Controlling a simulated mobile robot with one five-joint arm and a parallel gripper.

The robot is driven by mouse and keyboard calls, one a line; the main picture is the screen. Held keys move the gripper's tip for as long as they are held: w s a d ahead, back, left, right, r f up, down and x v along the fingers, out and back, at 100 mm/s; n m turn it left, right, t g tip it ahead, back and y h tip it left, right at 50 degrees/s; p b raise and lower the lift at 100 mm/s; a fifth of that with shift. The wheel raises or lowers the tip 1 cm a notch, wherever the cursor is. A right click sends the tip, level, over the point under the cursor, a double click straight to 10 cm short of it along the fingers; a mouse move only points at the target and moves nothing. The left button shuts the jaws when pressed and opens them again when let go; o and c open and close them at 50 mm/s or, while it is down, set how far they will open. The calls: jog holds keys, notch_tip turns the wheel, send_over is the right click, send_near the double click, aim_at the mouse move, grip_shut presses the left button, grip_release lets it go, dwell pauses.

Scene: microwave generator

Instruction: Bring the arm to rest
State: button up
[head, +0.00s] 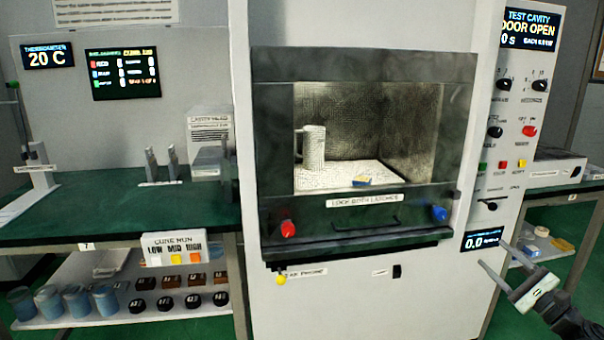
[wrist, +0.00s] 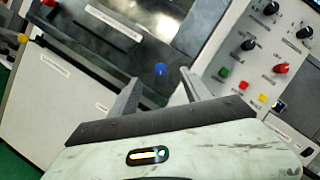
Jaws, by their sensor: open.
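My gripper (head: 504,276) is at the lower right in the head view, in front of the right side of the microwave cabinet. Its two fingers are apart and nothing is between them. In the wrist view, the open fingers (wrist: 160,88) point toward the cabinet front, with the blue knob (wrist: 160,69) seen beyond the gap between them. The fingers appear apart from the cabinet. Part of my dark arm shows at the lower right corner of the head view.
The control panel (head: 512,130) reads "DOOR OPEN". A green bench (head: 120,212) stands left; another bench (head: 575,187) with a shelf of small items stands right, near my gripper.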

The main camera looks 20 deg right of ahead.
jog(key=w+a+f+n+g+y, duration=0.1)
jog(key=w+a+n+g+y, duration=0.2)
jog(key=w+a, duration=0.7)
jog(key=w+a+f+n+g+y, duration=0.15)
jog(key=w+a+y, duration=0.4)
jog(key=a, duration=0.75)
jog(key=w+a+f+n+g, duration=0.2)
jog(key=a, duration=0.5)
jog(key=w+a+f+n+g, duration=0.2)
jog(key=a+g, duration=0.1)
jog(key=a, duration=0.4)
jog(key=s+a+f+n+g+h, duration=0.1)
jog(key=s+a+f+n+g, duration=0.15)
jog(key=a+f, duration=0.45)
jog(key=s+a+f+n+g+h, duration=0.2)
jog(key=a+f+n+g, duration=0.25)
jog(key=a, duration=0.35)
jog(key=s+a+f+n+g+h, duration=0.1)
jog(key=s+a+f+n+g, duration=0.15)
jog(key=a+f, duration=0.45)
jog(key=s+d+f+n+g+h, duration=0.1)
jog(key=s+d+f+n+h, duration=0.1)
jog(key=d+f+n+h, duration=0.3)
jog(key=s+d+n+g+h, duration=0.1)
jog(key=s+d+h, duration=0.1)
jog(key=d+h, duration=0.3)
notch_tip(320, 180, up, 32)
jog(key=d+y+p, duration=0.1)
jog(key=p, duration=3.1)
